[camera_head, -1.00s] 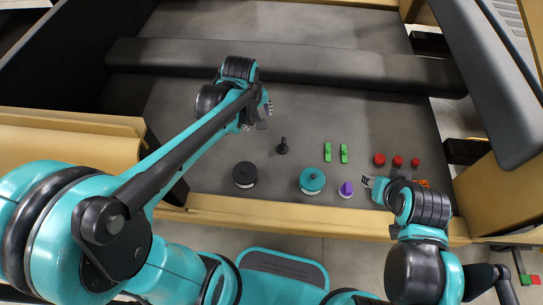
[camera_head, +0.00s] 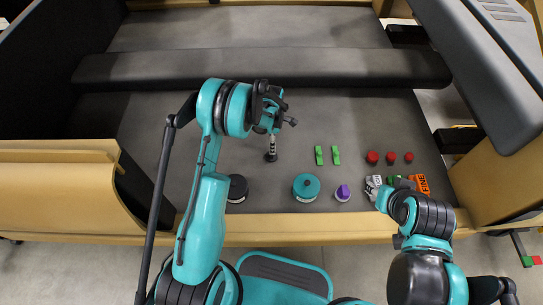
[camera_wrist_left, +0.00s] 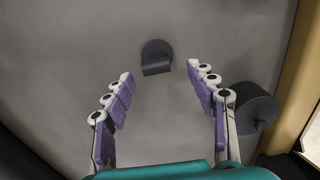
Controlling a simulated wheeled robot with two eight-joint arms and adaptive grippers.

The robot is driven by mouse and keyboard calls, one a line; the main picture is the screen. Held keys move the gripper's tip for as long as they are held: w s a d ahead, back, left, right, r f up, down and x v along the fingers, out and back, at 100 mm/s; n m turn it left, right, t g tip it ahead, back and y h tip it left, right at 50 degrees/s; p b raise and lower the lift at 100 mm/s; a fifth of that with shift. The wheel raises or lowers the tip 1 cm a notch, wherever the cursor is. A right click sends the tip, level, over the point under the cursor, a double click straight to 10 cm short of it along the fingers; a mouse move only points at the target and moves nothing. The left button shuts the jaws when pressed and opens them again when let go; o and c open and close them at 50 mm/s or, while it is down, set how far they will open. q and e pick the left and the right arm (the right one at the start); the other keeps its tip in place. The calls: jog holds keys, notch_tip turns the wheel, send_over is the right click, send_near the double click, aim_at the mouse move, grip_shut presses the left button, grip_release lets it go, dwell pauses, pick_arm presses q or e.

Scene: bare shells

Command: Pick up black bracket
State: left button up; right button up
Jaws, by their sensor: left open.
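The black bracket (camera_wrist_left: 156,58) stands on the grey floor of the shell, with a round base and a flat upright part, in the left wrist view. In the head view only its dark base (camera_head: 271,158) shows below my gripper. My left gripper (camera_head: 271,146) is above it; its open fingers (camera_wrist_left: 161,75) point toward the bracket, which lies just beyond the fingertips, apart from them. My right gripper (camera_head: 376,186) is low at the right, and its fingers are too small to read.
A black spool (camera_head: 237,188) is close by and also shows right of the fingers (camera_wrist_left: 250,108). A teal spool (camera_head: 306,187), purple piece (camera_head: 343,193), green pieces (camera_head: 319,155), red caps (camera_head: 373,158) and an orange item (camera_head: 420,184) lie rightward. A padded bar (camera_head: 300,66) crosses behind.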

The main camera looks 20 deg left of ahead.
pick_arm(q)
notch_tip(320, 180, down, 5)
jog(key=b, duration=0.3)
jog(key=shift+w+f, duration=0.15)
jog(key=shift+f, duration=0.05)
jog(key=shift+r, duration=0.1)
grip_shut()
